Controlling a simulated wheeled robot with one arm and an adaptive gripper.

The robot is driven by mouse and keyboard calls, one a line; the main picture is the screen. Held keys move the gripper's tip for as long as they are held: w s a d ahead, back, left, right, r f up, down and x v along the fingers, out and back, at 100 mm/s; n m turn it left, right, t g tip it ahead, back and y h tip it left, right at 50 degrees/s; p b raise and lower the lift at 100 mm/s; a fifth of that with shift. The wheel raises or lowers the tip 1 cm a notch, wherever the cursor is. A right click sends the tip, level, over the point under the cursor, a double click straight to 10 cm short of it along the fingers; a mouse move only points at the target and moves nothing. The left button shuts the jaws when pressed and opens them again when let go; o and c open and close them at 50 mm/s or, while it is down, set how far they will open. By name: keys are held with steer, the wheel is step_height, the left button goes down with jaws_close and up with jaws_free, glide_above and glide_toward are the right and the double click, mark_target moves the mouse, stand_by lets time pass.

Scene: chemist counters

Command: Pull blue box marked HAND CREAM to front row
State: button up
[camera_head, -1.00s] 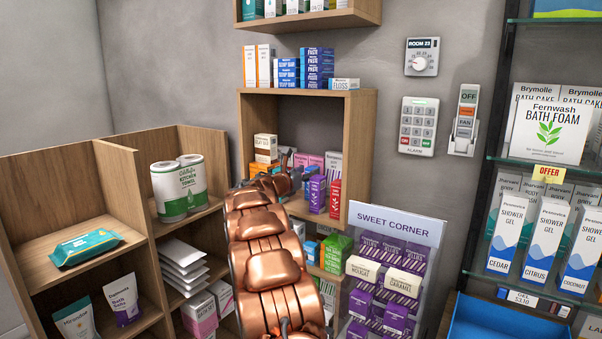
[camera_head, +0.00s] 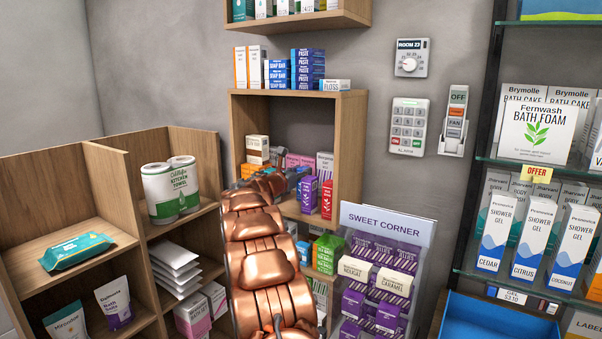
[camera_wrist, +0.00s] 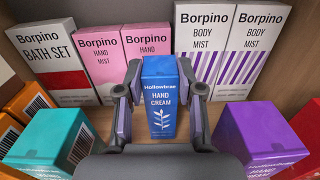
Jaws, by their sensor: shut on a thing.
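The blue HAND CREAM box (camera_wrist: 160,112) stands upright between the two fingers of my gripper (camera_wrist: 160,95) in the wrist view, and the fingers are shut on its sides. Behind it is a back row with two pink HAND MIST boxes (camera_wrist: 102,62). A teal box (camera_wrist: 52,138) stands nearer at left and a purple box (camera_wrist: 258,138) nearer at right, with a gap between them.
White BODY MIST boxes (camera_wrist: 243,50) and a BATH SET box (camera_wrist: 48,55) fill the rest of the back row. Orange boxes (camera_wrist: 28,103) stand at left. The cubby's side walls bound the space. The SWEET CORNER stand (camera_head: 388,222) is in front at right.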

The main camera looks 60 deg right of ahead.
jaws_close()
steer(key=a+b, duration=0.1)
steer(key=a, duration=0.6)
steer(key=shift+w+a+b, duration=0.2)
steer(key=shift+b, duration=0.15)
steer(key=o, duration=1.2)
jaws_free()
steer(key=shift+a, duration=0.1)
